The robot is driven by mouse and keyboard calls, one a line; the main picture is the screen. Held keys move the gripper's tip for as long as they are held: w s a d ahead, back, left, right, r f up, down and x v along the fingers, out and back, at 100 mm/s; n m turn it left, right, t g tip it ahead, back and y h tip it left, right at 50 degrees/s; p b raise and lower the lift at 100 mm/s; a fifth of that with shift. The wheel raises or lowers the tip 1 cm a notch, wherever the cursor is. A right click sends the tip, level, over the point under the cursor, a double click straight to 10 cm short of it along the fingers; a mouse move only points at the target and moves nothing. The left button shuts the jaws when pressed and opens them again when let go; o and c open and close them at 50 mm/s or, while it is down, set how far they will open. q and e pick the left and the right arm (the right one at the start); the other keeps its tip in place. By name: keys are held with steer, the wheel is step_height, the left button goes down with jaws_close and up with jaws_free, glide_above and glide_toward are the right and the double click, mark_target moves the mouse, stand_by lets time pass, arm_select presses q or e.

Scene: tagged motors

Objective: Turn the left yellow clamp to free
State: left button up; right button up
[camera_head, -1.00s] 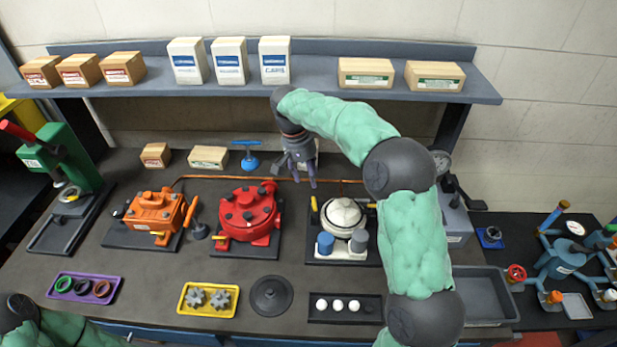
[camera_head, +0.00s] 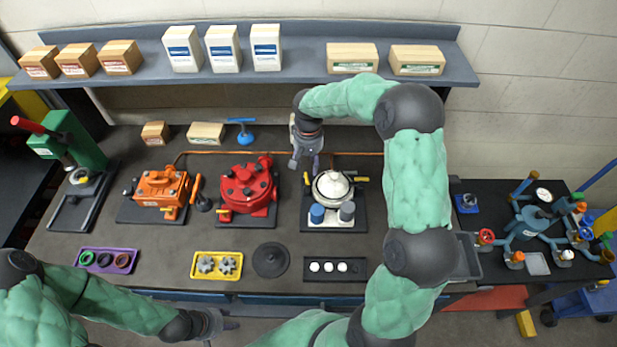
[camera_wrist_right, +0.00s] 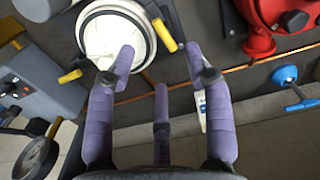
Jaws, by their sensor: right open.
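The round white-lidded housing (camera_head: 331,186) stands on a black base at the table's middle right. Its left yellow clamp (camera_head: 307,181) stands upright at the lid's left edge; in the right wrist view this clamp (camera_wrist_right: 163,34) shows between the fingertips' directions, apart from them. The other yellow clamp (camera_head: 361,179) sticks out sideways at the lid's right; it also shows in the wrist view (camera_wrist_right: 70,76). My right gripper (camera_head: 305,163) is open and empty, above and behind the left clamp; its purple fingers (camera_wrist_right: 160,55) are spread. My left gripper (camera_head: 218,323) hangs near the front edge, its jaws unclear.
A red pump (camera_head: 248,188) stands close left of the housing, and an orange unit (camera_head: 160,188) further left. A blue T-handled part (camera_head: 242,133) and small boxes stand behind. A shelf (camera_head: 290,71) overhangs the back. Trays line the front.

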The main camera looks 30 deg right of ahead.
mark_target(308, 179)
step_height(308, 179, down, 9)
steer(key=shift+f, duration=0.15)
stand_by(0.4)
